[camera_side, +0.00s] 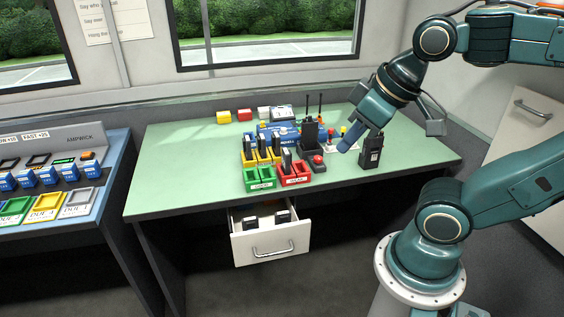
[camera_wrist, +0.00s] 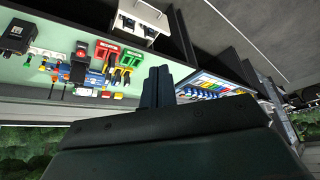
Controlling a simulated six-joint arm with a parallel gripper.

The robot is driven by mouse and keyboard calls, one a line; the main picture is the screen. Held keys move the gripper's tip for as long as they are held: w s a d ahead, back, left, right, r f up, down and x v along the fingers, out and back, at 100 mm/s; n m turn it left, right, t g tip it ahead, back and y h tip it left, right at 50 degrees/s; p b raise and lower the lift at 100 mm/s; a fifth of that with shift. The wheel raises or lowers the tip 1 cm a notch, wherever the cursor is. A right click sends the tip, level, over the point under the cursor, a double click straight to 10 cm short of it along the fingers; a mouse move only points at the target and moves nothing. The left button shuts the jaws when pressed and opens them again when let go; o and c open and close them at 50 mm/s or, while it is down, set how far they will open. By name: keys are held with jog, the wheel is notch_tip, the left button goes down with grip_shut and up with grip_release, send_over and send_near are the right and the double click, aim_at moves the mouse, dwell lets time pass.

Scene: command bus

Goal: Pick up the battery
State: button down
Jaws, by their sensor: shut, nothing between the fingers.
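I cannot tell which item is the battery. Dark blocks with pale parts (camera_side: 283,217) lie in the open drawer (camera_side: 270,246) under the green table. My gripper (camera_side: 346,146) is above the table's right part, left of a black handheld radio (camera_side: 371,151). Its blue fingers also show in the wrist view (camera_wrist: 157,84); they are shut and empty, away from the drawer.
A green tray (camera_side: 259,180) and a red tray (camera_side: 294,176) sit near the table's front. A charger with a red button (camera_side: 318,162) stands beside them. Yellow, red and white boxes (camera_side: 244,115) are at the back. The table's left side is clear.

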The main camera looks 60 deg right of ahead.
jog(key=c, duration=0.9)
grip_release()
jog(key=shift+c, duration=0.2)
jog(key=w+d+f+m+g, duration=0.25)
jog(key=w+f, duration=0.25)
jog(key=w, duration=0.3)
jog(key=w+d+f+m+g, duration=0.1)
jog(key=w+d+f+m, duration=0.2)
jog(key=w, duration=0.4)
jog(key=w+d+f+m+g, duration=0.1)
jog(key=d+f, duration=0.3)
jog(key=f, duration=0.6)
jog(key=w+d+f+m+g, duration=0.1)
jog(key=w+d+f+m, duration=0.1)
jog(key=f, duration=0.8)
jog(key=shift+w+d+f, duration=0.35)
jog(key=shift+w+d, duration=0.55)
jog(key=shift+w, duration=0.35)
